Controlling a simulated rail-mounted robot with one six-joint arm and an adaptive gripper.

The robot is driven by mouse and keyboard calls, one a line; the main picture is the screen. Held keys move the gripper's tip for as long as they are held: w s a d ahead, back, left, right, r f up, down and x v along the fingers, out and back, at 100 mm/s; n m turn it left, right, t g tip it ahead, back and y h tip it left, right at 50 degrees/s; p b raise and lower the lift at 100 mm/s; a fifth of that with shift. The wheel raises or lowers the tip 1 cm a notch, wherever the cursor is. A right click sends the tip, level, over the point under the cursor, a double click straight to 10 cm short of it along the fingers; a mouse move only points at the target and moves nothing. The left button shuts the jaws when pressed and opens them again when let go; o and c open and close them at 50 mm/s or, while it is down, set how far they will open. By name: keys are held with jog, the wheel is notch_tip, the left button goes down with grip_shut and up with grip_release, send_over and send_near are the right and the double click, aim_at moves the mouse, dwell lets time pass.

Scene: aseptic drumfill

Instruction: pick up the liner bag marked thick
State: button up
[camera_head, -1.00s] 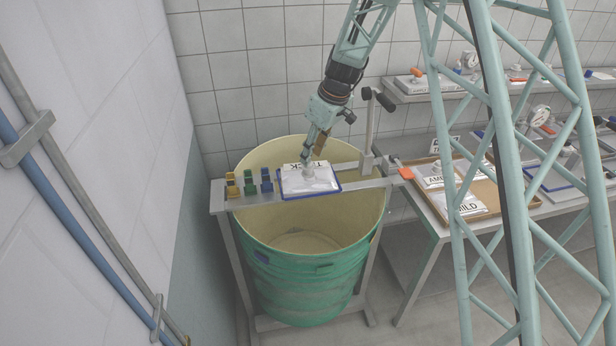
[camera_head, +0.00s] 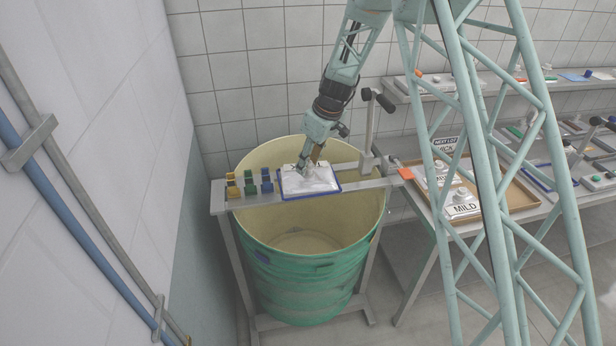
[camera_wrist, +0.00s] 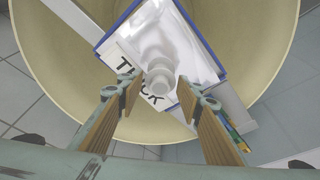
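The liner bag marked THICK (camera_head: 310,184) is a white, shiny pouch lying in a blue-edged tray (camera_head: 312,196) on the rail across a green drum. In the wrist view, the bag (camera_wrist: 185,48) shows its white spout (camera_wrist: 159,78) and a THICK label (camera_wrist: 126,66), partly covered by the spout and fingers. My gripper (camera_head: 308,166) points down over the bag. In the wrist view, my gripper (camera_wrist: 162,84) is open, with one finger on each side of the spout and gaps visible. In the head view, my gripper hides the label.
The green drum (camera_head: 305,285) is open below the rail. Yellow, green and blue clips (camera_head: 249,184) stand left of the bag; an upright lever post (camera_head: 370,130) stands right.

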dwell(0.5)
grip_shut()
